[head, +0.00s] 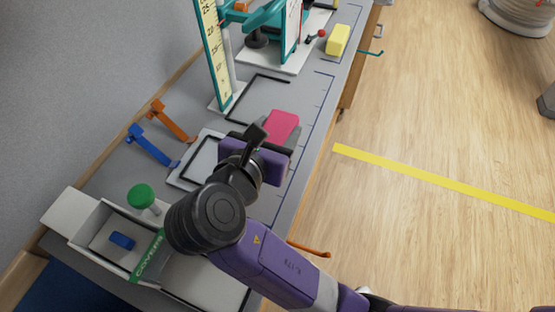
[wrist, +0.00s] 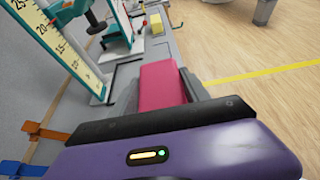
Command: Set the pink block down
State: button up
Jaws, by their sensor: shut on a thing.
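The pink block (head: 281,126) shows just beyond my gripper in the head view, over the grey bench top. The pink block also fills the middle of the wrist view (wrist: 162,84), beyond the dark edge of my gripper. My gripper (head: 267,143) is shut on the pink block; the purple gripper body hides its near end. The fingertips are mostly hidden, with a grey finger part showing right of the block in the wrist view. I cannot tell whether the block touches the bench.
A white tray (head: 180,180) lies left of my gripper. An upright yellow scale (head: 212,50) and a teal-framed device (head: 290,35) stand beyond, near a yellow block (head: 338,39). Orange (head: 172,121) and blue (head: 152,147) brackets lie left. A green-knobbed item (head: 141,196) stands by an open box.

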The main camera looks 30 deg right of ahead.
notch_tip(320, 180, down, 13)
jog(key=shift+f+b, duration=0.1)
jog(key=shift+b, duration=0.35)
jog(key=o, duration=1.3)
jog(key=v, duration=1.2)
jog(key=shift+s, duration=0.1)
